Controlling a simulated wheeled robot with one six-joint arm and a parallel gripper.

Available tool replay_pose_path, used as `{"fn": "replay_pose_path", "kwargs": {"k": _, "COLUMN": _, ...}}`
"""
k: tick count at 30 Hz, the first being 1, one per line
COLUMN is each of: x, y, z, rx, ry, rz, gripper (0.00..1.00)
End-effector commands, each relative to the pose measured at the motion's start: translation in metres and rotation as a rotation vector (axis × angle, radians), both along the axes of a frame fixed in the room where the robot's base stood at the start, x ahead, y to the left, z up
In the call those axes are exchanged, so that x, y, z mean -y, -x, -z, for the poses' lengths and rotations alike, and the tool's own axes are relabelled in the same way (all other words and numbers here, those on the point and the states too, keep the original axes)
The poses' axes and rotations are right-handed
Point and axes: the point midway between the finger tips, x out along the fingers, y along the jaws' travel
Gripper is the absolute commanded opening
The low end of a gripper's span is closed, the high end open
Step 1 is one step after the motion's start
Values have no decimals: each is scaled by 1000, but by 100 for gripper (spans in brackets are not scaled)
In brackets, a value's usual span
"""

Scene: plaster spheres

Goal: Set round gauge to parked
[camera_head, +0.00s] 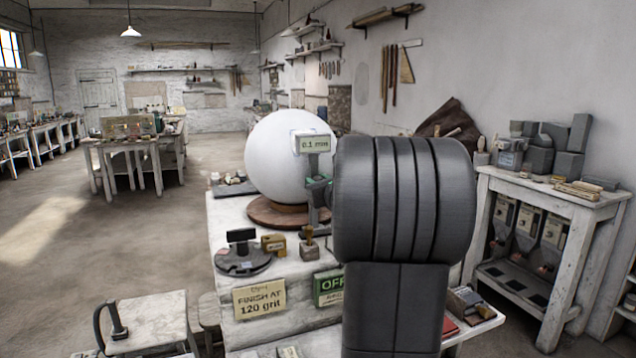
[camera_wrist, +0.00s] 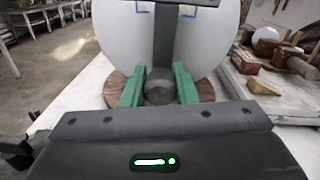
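The gauge (camera_head: 313,144) has a grey-green display reading 0.1 mm and stands upright in front of a large white plaster sphere (camera_head: 270,155). In the wrist view its dark stem (camera_wrist: 165,45) rises in front of the sphere, with a round grey grip at its foot. My gripper (camera_head: 319,187) has green fingers, which also show in the wrist view (camera_wrist: 159,90). They press on both sides of the round grip, with no clear gap. My arm hides the area to the right.
The sphere rests on a brown wooden disc (camera_head: 268,213) on a pale bench (camera_head: 232,215). Small blocks (camera_head: 273,243), a "FINISH AT 120 grit" sign (camera_head: 260,299) and a green "OFF" sign (camera_head: 328,288) are nearby. A stool (camera_head: 150,318) stands front left. Floor at left is open.

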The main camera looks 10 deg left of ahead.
Motion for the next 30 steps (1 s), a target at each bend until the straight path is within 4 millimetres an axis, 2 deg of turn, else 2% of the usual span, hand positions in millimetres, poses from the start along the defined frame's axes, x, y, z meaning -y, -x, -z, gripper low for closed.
{"fn": "replay_pose_path", "kwargs": {"k": 7, "x": 1, "y": -1, "z": 0, "rx": 0, "ry": 0, "rz": 1, "gripper": 0}}
{"fn": "replay_pose_path", "kwargs": {"k": 12, "x": 15, "y": -10, "z": 0, "rx": -1, "ry": 0, "rz": 2, "gripper": 0}}
{"fn": "replay_pose_path", "kwargs": {"k": 17, "x": 45, "y": -30, "z": -1, "rx": -1, "ry": 1, "rz": 4, "gripper": 0}}
{"fn": "replay_pose_path", "kwargs": {"k": 24, "x": 102, "y": -68, "z": -2, "rx": -1, "ry": 1, "rz": 4, "gripper": 0}}
{"fn": "replay_pose_path", "kwargs": {"k": 30, "x": 140, "y": -94, "z": -1, "rx": -3, "ry": 1, "rz": 2, "gripper": 0}}
